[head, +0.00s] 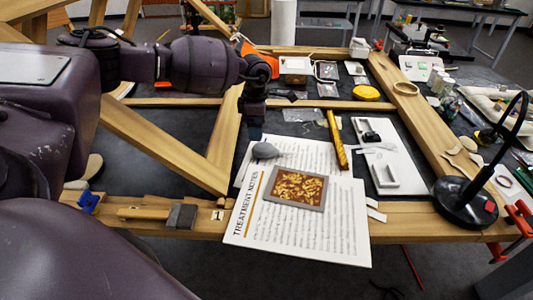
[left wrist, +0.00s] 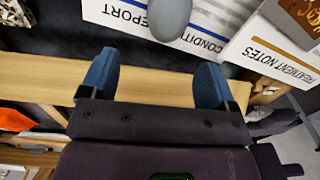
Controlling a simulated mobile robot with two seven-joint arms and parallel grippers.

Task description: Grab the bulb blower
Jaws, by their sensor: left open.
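The bulb blower, a smooth grey bulb (head: 265,150), lies on printed sheets near the upper left of the treatment notes (head: 243,222). It also shows at the top of the left wrist view (left wrist: 168,18), cut off by the frame edge, just beyond the fingertips. My left gripper (head: 256,132) is just behind and above the bulb in the head view, pointing down. In the left wrist view its two blue fingers (left wrist: 155,66) are spread wide with nothing between them but a wooden beam farther below. My right gripper is not in view.
The gilt fragment (head: 297,188) lies on the notes, close to the bulb. A yellow-brown strip (head: 338,140) and a white tray (head: 389,160) are to the right. A black lamp (head: 468,200) stands at far right. Wooden beams (head: 165,145) frame the dark work surface.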

